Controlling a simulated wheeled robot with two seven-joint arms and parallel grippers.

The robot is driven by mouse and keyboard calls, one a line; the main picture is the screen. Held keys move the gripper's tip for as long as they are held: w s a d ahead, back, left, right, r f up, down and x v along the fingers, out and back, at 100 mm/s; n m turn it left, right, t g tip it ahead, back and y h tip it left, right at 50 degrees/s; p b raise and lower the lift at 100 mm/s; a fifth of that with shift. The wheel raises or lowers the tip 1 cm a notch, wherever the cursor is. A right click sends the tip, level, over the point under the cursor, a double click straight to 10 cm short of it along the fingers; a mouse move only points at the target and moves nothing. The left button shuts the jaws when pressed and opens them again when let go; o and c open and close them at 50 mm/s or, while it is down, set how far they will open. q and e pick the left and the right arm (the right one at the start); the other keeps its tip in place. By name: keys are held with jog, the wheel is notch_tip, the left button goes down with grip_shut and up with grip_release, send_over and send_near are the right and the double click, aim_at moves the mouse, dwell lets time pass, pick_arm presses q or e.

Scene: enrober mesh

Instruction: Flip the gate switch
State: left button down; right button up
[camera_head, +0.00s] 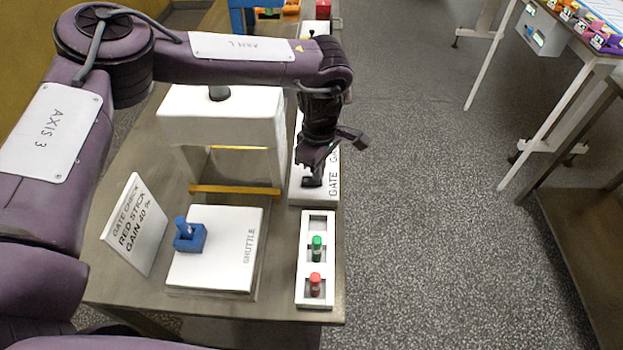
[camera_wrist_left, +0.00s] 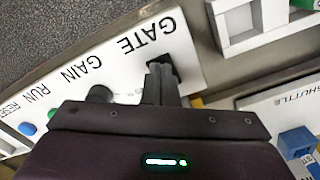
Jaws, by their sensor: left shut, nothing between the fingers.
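The white control panel (camera_head: 331,190) carries the GATE label and stands along the table's right side. In the left wrist view the panel (camera_wrist_left: 130,60) shows GATE, GAIN, RUN and RESET. My left gripper (camera_head: 313,180) points down at the GATE end of the panel, with its fingers shut and empty. In the left wrist view the gripper (camera_wrist_left: 160,72) is right at a dark gate switch (camera_wrist_left: 176,72) beside the GATE label. The fingers partly hide the switch, so its position and any contact cannot be told. My right gripper is out of view.
A black gain knob (camera_wrist_left: 100,94) and a green button (camera_wrist_left: 53,108) sit along the panel. A white tray (camera_head: 316,221) holds a green and a red stick. A shuttle plate (camera_head: 215,272) with a blue holder and a sign (camera_head: 136,222) stand left. A white gate housing (camera_head: 222,118) stands behind.

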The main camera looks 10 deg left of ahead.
pick_arm(q)
jog(key=shift+f, duration=0.5)
jog(key=shift+r+p, duration=2.45)
jog(key=shift+r, duration=1.15)
jog(key=shift+f, duration=0.15)
